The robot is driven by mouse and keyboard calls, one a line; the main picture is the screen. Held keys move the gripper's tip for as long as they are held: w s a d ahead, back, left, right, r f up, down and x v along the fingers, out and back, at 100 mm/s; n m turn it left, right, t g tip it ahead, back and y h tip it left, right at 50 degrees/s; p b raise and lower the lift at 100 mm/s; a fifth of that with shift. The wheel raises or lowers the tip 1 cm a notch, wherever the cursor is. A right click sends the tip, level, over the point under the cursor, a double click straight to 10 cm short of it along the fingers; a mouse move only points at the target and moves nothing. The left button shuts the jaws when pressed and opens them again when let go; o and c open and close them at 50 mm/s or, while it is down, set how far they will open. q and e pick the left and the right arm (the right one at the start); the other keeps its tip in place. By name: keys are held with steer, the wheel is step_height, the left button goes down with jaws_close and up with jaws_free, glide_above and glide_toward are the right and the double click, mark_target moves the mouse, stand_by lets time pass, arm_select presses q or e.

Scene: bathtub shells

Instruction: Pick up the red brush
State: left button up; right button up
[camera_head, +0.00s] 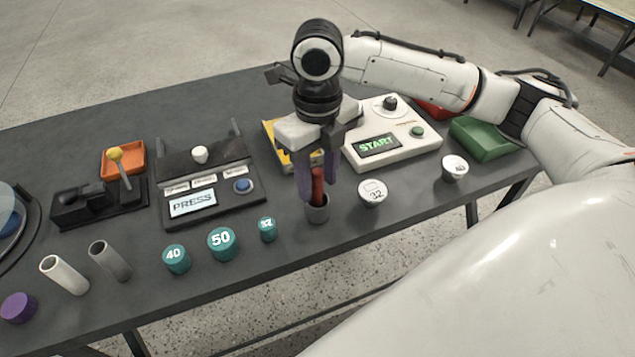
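The red brush (317,187) stands upright in a small grey cup (317,212) near the front edge of the dark table. My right gripper (319,183) is above the cup, pointing down, with its purplish fingers on either side of the brush's upper part. Whether the fingers touch the brush or only surround it cannot be told from this view. The brush's lower end is hidden in the cup, and its top is partly hidden by the gripper. My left gripper is not in view.
White cup 32 (372,193) stands close right of the grey cup. Teal cylinder 52 (267,229) is to its left. Behind are the START device (413,152), a yellow tray (277,150) and the PRESS device (213,210). A green tray (487,140) lies right.

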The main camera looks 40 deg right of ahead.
jaws_close()
steer(key=shift+r+p, duration=0.4)
steer(key=shift+r, duration=4.6)
